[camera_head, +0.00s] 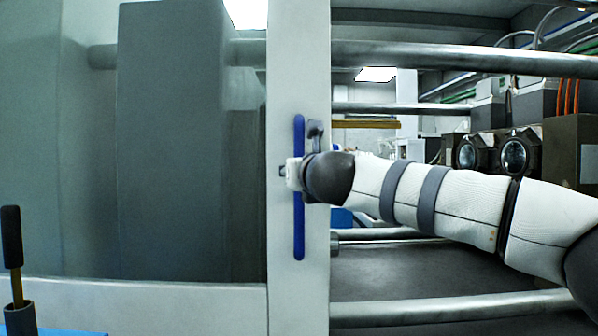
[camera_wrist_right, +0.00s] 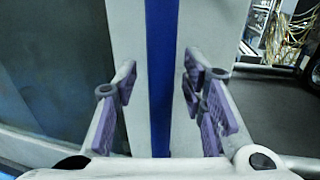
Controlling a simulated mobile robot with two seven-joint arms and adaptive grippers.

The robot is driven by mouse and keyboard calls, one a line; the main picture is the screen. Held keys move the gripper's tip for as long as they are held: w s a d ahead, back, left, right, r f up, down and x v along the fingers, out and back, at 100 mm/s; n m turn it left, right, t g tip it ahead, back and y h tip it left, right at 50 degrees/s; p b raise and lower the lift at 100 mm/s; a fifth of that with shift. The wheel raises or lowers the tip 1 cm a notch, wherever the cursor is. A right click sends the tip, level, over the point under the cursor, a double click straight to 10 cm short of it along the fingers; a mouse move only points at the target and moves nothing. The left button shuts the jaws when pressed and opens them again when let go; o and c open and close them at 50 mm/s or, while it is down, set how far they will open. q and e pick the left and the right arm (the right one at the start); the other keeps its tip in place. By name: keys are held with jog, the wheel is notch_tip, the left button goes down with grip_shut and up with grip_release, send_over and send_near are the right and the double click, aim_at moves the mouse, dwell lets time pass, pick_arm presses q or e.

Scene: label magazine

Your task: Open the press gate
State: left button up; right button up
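The press gate (camera_head: 298,70) has a pale upright frame post and a tinted window panel (camera_head: 170,160) to its left. A long vertical blue handle (camera_head: 299,235) is on the post. It also shows in the right wrist view (camera_wrist_right: 161,60). My right gripper (camera_head: 289,173) is at the handle, about mid-height, with its arm coming in from the right. In the right wrist view my right gripper (camera_wrist_right: 160,95) has its purple-padded fingers on both sides of the handle, with visible gaps. My left gripper is not in view.
Right of the post, the press interior shows uncovered, with horizontal metal bars (camera_head: 450,57) and a dark bed (camera_head: 420,275). Machine units with round lenses (camera_head: 515,155) stand at the right. A black-handled item (camera_head: 11,237) stands in a holder at the lower left.

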jog(key=shift+s+d, duration=0.1)
jog(key=v, duration=1.1)
jog(key=shift+s, duration=0.4)
jog(key=shift+d, duration=0.1)
